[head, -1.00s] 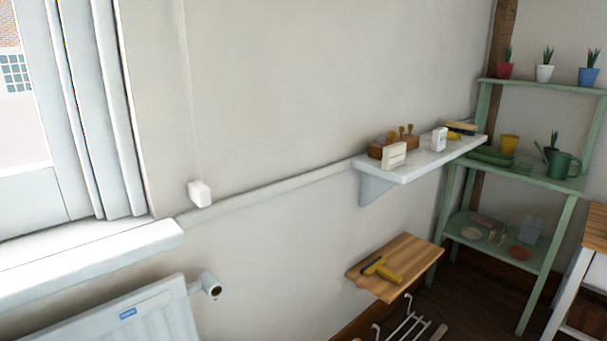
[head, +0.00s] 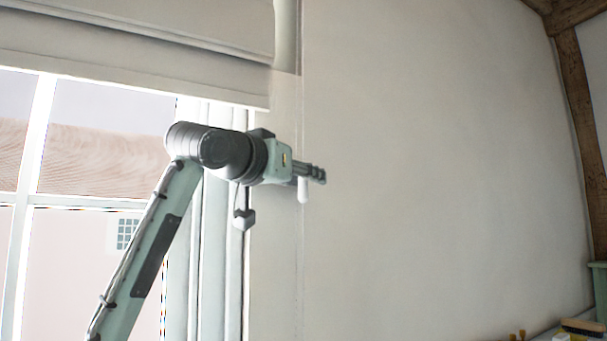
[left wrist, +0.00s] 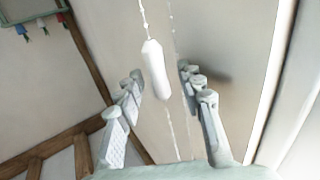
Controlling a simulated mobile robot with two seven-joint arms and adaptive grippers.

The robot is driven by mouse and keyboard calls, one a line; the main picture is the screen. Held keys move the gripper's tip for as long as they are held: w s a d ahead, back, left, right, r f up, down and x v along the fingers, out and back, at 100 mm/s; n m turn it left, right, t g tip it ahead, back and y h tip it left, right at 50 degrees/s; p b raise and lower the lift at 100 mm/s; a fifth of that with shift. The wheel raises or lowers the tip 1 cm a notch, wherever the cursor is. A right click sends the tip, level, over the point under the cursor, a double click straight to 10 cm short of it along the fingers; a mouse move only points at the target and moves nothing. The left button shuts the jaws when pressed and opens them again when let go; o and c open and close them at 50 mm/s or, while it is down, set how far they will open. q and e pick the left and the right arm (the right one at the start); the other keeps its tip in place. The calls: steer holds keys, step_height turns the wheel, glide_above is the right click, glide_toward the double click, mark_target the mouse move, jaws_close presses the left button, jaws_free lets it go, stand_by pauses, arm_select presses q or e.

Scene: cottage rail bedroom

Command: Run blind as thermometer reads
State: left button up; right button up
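The pale blind (head: 120,52) hangs over the upper part of the window in the head view, its lower edge well above the sill. A thin bead chain (head: 301,262) runs down the wall beside it. On the chain is a white, rounded pull (head: 303,192), which also shows in the left wrist view (left wrist: 156,75). My left gripper (head: 318,174) is raised at the pull. In the left wrist view its fingers (left wrist: 161,74) are spread, with the pull between them and a gap on each side. My right gripper is not in view. No thermometer shows now.
A gathered curtain (head: 212,285) hangs right of the window, behind my left arm. Bare wall (head: 430,150) lies to the right of the chain. A timber post (head: 585,130) stands at the far right, with a shelf corner below.

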arm_select(q)
steer(key=shift+w, duration=0.2)
jaws_close()
stand_by(0.4)
